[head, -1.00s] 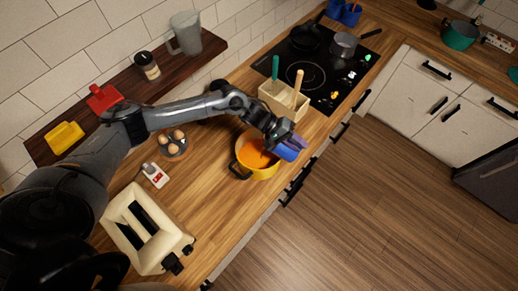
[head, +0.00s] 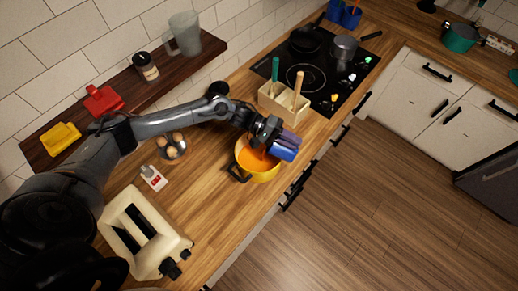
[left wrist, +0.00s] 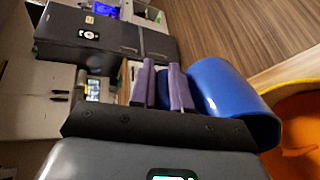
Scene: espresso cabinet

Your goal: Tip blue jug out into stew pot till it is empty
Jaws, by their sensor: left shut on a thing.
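The blue jug (head: 283,153) is held by my left gripper (head: 284,138) over the right rim of the yellow stew pot (head: 262,178). In the left wrist view the jug (left wrist: 232,100) lies tipped on its side, its mouth toward the pot (left wrist: 272,92). The purple-padded fingers (left wrist: 162,88) are at the side of the jug, where its handle would be; the grip itself is partly hidden. Orange contents show inside the pot in both views. The inside of the jug is hidden. My right gripper is not in view.
A wooden utensil box (head: 283,102) stands just behind the pot, near the black cooktop (head: 318,72). A cream toaster (head: 145,232), a bowl of eggs (head: 173,147) and a red-and-white item (head: 154,178) stand to the left. The counter's front edge runs close beside the pot.

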